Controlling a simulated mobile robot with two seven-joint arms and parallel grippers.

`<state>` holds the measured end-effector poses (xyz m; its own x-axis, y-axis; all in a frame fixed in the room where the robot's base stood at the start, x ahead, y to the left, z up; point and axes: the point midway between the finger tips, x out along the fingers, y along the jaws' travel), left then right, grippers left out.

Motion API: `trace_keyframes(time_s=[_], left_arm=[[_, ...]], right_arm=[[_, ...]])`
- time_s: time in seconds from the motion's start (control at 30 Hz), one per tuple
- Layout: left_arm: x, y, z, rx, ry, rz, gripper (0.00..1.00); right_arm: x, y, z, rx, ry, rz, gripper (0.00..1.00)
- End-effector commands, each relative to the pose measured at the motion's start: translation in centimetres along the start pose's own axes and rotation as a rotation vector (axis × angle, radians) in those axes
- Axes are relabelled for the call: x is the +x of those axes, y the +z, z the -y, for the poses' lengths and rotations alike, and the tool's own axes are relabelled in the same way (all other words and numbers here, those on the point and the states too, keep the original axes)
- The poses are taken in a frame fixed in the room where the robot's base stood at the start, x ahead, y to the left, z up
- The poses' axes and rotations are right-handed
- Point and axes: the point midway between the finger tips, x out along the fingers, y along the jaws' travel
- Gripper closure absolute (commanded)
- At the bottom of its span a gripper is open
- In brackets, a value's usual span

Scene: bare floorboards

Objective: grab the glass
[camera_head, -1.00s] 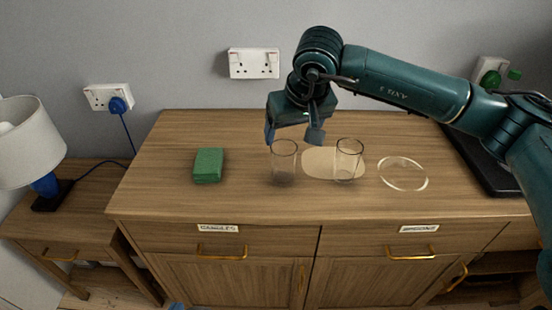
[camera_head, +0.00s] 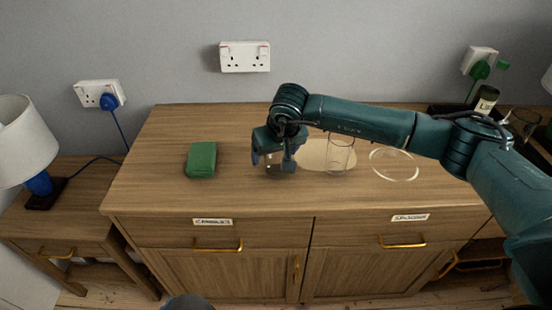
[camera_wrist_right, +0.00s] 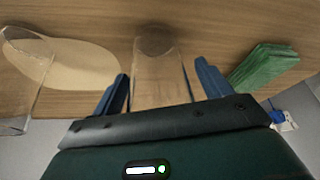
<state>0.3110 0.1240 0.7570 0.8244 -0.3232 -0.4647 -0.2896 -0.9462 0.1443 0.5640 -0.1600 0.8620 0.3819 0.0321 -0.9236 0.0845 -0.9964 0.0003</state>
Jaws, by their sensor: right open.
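My right gripper (camera_head: 274,167) is lowered over the sideboard top with its fingers open. In the right wrist view a clear glass (camera_wrist_right: 160,75) stands between the two blue fingers (camera_wrist_right: 160,88), with a small gap visible on each side. The gripper mostly hides this glass in the head view. A second clear glass (camera_head: 341,157) stands upright to the right of the gripper, at the right end of a pale oval mat (camera_head: 315,152). It also shows at the left of the right wrist view (camera_wrist_right: 18,100). My left gripper is out of view.
A green block (camera_head: 202,159) lies left of the gripper on the wooden sideboard (camera_head: 150,190). A clear round dish (camera_head: 394,165) lies right of the second glass. A lamp (camera_head: 25,140) stands at far left. The sideboard's front strip is clear.

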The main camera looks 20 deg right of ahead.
Motion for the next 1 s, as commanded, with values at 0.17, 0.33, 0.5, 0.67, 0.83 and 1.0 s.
trace_keyframes(time_s=[0.17,0.33,0.5,0.67,0.83,1.0], left_arm=[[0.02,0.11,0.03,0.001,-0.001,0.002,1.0],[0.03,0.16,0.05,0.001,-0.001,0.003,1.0],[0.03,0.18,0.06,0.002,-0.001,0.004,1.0],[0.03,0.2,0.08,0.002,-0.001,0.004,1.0],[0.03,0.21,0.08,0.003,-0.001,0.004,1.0],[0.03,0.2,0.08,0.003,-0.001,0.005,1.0]], right_arm=[[0.06,0.02,0.01,0.0,0.0,0.0,0.23],[0.04,0.02,0.0,0.0,0.0,0.0,0.35],[0.02,0.02,0.0,0.0,0.0,0.0,0.49],[0.02,0.02,0.0,0.001,0.0,0.0,0.62],[0.01,0.01,-0.01,0.001,0.0,0.0,0.76],[-0.06,-0.06,0.0,0.001,-0.001,-0.001,0.78]])
